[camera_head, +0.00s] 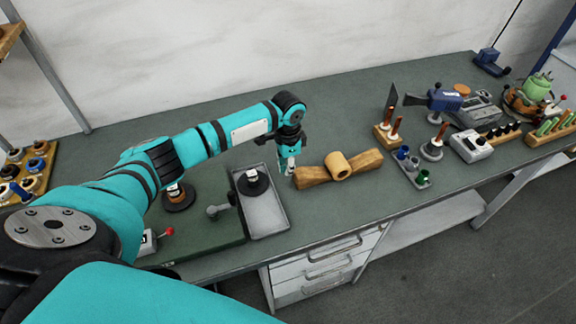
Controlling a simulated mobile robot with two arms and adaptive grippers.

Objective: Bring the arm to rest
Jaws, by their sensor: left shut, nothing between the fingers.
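My left arm (205,140) is teal and black and reaches from the lower left out over the workbench. My left gripper (290,168) points down at its end, shut and empty, between the grey tray and the wooden stand. The wooden stand (367,162) carries a tan roll (338,165). In this view the fingertips are close to the stand's left end; I cannot tell whether they touch it. Part of a teal link shows along the bottom edge. My right gripper is not in view.
A grey tray (270,222) with a black round piece (253,182) lies left of the gripper. A green mat (215,240) is further left. Cups (413,165), tools and a soldering-type device (470,146) crowd the right. The bench's back middle (350,110) is clear.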

